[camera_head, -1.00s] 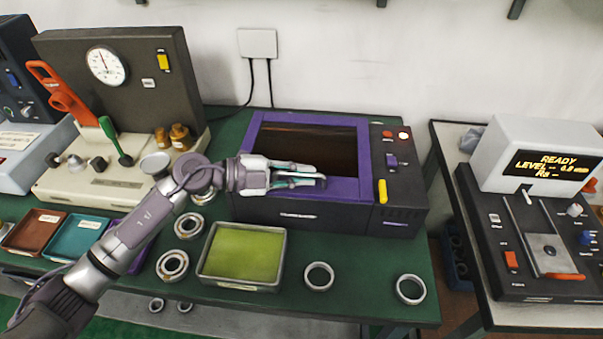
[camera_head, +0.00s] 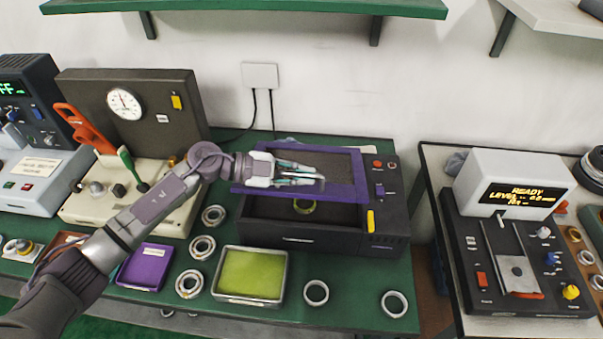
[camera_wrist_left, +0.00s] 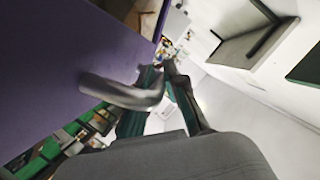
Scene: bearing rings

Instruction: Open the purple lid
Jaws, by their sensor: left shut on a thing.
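The purple lid (camera_head: 345,192) of the dark box machine (camera_head: 385,229) is tilted up, its front edge raised off the box. Under that edge the dark inside shows, with a yellowish ring (camera_head: 304,207) in it. In the left wrist view the lid (camera_wrist_left: 60,60) is a large purple surface beside my fingers (camera_wrist_left: 155,88). My right gripper is not in view.
A gauge machine (camera_head: 150,115) with an orange handle stands at the left. A tray with a yellow-green pad (camera_head: 252,275), a purple tray (camera_head: 146,268) and several metal rings (camera_head: 316,292) lie in front. A tester (camera_head: 515,180) stands on the right table.

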